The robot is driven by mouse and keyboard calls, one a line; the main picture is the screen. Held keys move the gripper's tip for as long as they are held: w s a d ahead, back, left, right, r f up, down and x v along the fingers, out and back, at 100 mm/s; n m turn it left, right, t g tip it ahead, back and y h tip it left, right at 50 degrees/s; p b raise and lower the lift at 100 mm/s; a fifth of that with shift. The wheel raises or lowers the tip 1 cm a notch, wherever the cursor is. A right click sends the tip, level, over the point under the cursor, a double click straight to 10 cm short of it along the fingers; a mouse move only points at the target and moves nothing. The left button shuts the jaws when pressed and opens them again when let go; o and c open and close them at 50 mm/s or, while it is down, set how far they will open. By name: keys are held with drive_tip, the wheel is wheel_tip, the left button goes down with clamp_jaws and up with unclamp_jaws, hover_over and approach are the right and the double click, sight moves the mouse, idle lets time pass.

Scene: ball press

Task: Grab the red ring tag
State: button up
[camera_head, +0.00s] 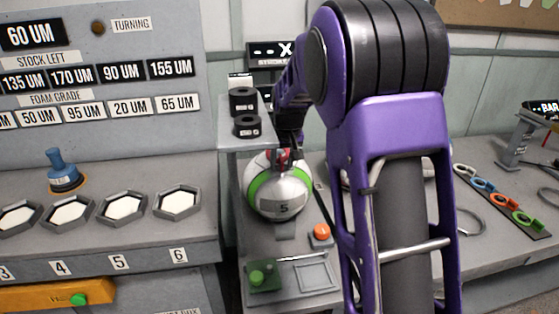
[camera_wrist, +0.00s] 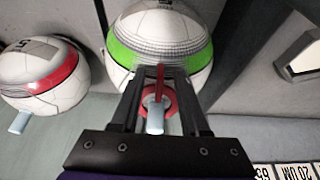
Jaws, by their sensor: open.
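The red ring tag (camera_wrist: 148,101) sits around a pale stem on top of a white ball with a green band (camera_wrist: 193,58). Its upright red part rises between my fingers. My gripper (camera_wrist: 160,75) is open, with one finger on each side of the tag; I cannot tell whether either touches it. In the head view, the ball (camera_head: 280,198) shows a 5 and stands on a grey stand, with bits of red (camera_head: 284,156) at its top beside my gripper (camera_head: 285,148). My fingers and wrist hide part of the tag.
A second ball with a red band (camera_wrist: 38,72) lies close by in the wrist view. Black rolls (camera_head: 244,101) stand behind the green-banded ball. An orange button (camera_head: 321,233) and green button block (camera_head: 264,276) are in front. Coloured ring tags (camera_head: 482,185) lie on a strip at right.

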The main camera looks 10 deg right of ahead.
clamp_jaws()
drive_tip(key=shift+r, duration=0.15)
idle(0.4)
